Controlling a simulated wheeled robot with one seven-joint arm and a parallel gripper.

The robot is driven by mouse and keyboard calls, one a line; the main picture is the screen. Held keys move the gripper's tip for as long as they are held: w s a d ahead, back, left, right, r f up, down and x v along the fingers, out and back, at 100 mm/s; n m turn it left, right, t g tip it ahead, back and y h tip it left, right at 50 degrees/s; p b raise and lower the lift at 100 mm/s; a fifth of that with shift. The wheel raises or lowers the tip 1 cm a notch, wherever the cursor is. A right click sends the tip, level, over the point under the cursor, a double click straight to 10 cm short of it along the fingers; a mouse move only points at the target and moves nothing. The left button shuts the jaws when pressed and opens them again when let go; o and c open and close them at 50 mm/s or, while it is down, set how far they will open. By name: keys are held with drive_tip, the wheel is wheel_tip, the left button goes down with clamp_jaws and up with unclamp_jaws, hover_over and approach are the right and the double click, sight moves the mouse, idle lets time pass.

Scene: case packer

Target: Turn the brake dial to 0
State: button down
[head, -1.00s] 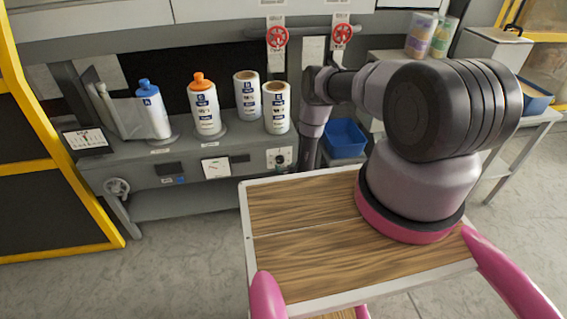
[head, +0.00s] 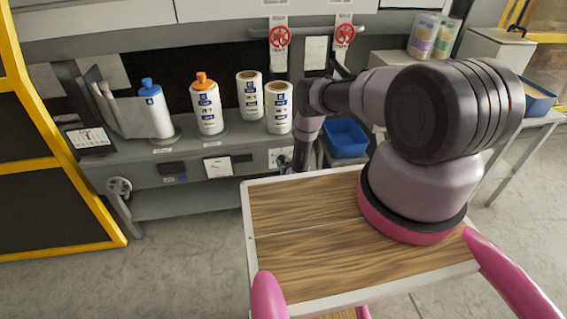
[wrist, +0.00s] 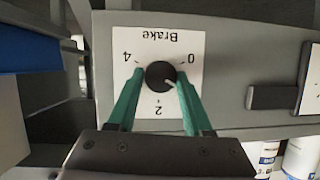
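The brake dial (wrist: 160,75) is a round black knob on a white plate marked Brake (wrist: 185,45), upside down in the wrist view. The plate shows 4 at left, 2 at the bottom and 0 at right. A pale mark on the knob points to its lower right, between 0 and 2. My gripper (wrist: 160,80) has its green fingers on either side of the knob, with what looks like a small gap at each side. In the head view the plate (head: 274,158) is on the bench front, and my wrist partly hides it.
Bottles and cans (head: 206,105) stand on the grey bench above the panel. A dark handle (wrist: 275,97) is on the panel beside the dial plate. A blue bin (head: 346,138) is right of my forearm. A handwheel (head: 119,186) is at the bench's left.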

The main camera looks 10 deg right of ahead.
drive_tip(key=shift+a+n, duration=0.1)
drive_tip(key=shift+n, duration=0.2)
drive_tip(key=n+h, duration=0.2)
drive_tip(key=n, duration=0.1)
drive_tip(key=shift+a+h, duration=0.25)
drive_tip(key=shift+h, duration=0.15)
drive_tip(key=n+h, duration=0.1)
drive_tip(key=n, duration=0.1)
drive_tip(key=n+h, duration=0.2)
drive_tip(key=shift+a+f+t, duration=0.1)
drive_tip(key=shift+f+t, duration=0.05)
drive_tip(key=shift+t, duration=0.15)
drive_tip(key=shift+n, duration=0.3)
drive_tip(key=shift+c, duration=1.6)
unclamp_jaws()
drive_tip(key=v, duration=1)
drive_tip(key=shift+s, duration=0.4)
